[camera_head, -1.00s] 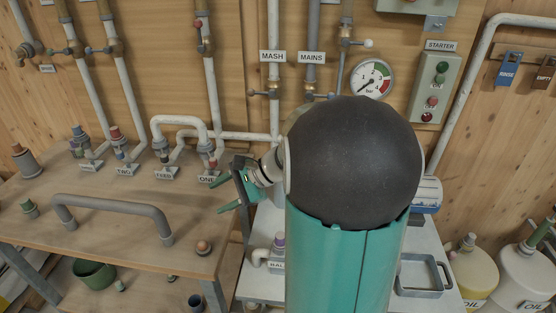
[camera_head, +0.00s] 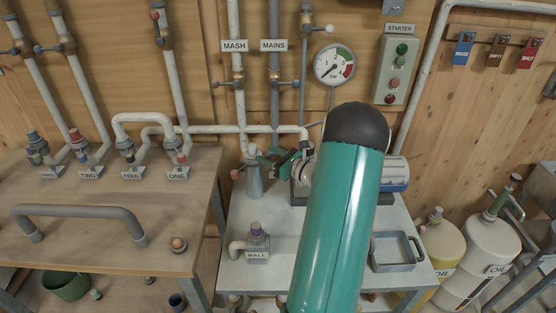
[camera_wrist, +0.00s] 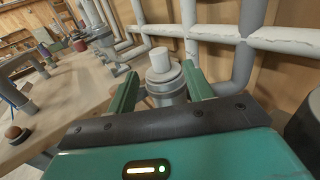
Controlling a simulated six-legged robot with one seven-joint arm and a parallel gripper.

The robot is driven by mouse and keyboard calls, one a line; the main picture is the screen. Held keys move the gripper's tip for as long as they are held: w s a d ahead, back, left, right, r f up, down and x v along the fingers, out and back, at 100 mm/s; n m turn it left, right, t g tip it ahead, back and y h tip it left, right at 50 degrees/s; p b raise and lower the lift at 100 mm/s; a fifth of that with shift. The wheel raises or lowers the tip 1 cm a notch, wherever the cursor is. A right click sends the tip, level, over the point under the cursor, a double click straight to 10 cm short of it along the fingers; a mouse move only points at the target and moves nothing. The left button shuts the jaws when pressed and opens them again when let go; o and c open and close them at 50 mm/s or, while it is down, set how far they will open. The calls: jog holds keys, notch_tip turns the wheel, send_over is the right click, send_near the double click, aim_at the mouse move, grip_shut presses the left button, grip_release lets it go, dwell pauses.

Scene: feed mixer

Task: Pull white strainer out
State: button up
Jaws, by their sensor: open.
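The white strainer shows as a short white cylinder (camera_wrist: 160,59) on top of a grey metal canister (camera_wrist: 165,90) in the wrist view. In the head view the canister (camera_head: 254,182) stands at the back left of the white table, and the strainer's pale top is partly hidden near my fingers. My gripper (camera_wrist: 158,74) is open and empty, with one green finger on each side of the strainer in the picture. In the head view my gripper (camera_head: 264,160) is at the canister's upper right. I cannot tell whether the fingers touch the strainer.
White pipes (camera_wrist: 210,30) run along the wall behind the canister. A pump with a blue part (camera_head: 394,174) stands right of my arm. A fitting labelled BALL (camera_head: 257,242) and a grey tray (camera_head: 396,266) are on the white table. The wooden bench (camera_head: 100,195) is at left.

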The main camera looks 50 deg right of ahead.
aim_at(248, 151)
jog(key=w, duration=0.9)
jog(key=shift+w+a, duration=0.2)
jog(key=shift+c, duration=0.2)
jog(key=shift+r, duration=0.1)
grip_shut()
